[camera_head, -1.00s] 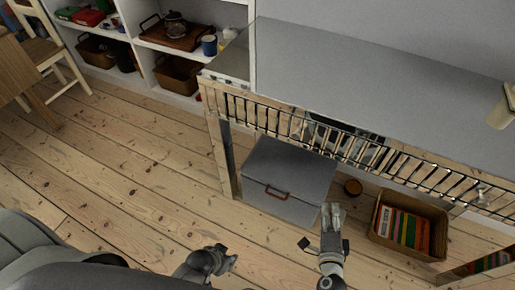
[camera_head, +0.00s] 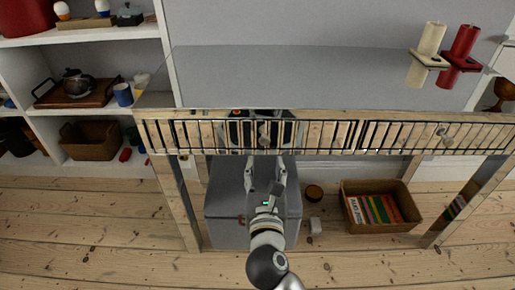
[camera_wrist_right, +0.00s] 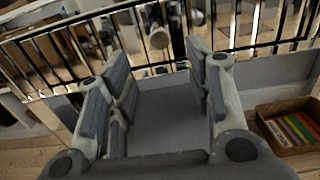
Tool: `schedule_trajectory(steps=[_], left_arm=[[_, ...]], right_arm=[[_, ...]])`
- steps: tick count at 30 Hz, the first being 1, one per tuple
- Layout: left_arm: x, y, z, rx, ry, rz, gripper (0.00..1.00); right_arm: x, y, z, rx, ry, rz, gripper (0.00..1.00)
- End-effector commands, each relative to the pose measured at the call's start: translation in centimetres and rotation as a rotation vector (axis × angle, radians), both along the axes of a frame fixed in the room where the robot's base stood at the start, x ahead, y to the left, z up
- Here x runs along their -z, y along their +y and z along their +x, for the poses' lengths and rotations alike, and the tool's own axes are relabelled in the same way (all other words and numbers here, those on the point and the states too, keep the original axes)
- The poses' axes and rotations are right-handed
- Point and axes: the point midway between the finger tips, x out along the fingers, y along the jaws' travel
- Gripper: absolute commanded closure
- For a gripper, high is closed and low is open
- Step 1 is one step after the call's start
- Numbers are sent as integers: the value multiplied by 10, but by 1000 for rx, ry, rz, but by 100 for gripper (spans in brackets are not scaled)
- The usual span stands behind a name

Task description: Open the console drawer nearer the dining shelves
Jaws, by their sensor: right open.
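The console (camera_head: 300,78) stretches across the head view, with a grey top and two slatted drawer fronts side by side. The left drawer (camera_head: 200,135), on the shelves' side, looks shut and has a round knob (camera_head: 265,134) near its middle. That knob also shows in the right wrist view (camera_wrist_right: 159,39). The right drawer (camera_head: 400,136) looks shut too, with its own knob (camera_head: 444,135). My right gripper (camera_head: 265,160) is open and empty just below and in front of the left knob, its fingers pointing toward it. My left gripper is not in view.
The dining shelves (camera_head: 90,37) stand at the left, holding a teapot tray (camera_head: 78,93) and a basket (camera_head: 91,140). A grey box (camera_head: 225,190) sits under the left drawer. A book basket (camera_head: 380,206) is under the right one. Candles (camera_head: 430,40) stand on top.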

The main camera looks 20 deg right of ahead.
Motion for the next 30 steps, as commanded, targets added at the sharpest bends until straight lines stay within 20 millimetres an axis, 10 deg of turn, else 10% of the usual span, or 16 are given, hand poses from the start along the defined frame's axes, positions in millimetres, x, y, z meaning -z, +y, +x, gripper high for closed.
schedule_trajectory(steps=[15,30], left_arm=[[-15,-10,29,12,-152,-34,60],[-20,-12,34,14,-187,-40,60]], right_arm=[[0,-23,79,1,0,-6,53],[0,-26,89,0,0,-5,59]])
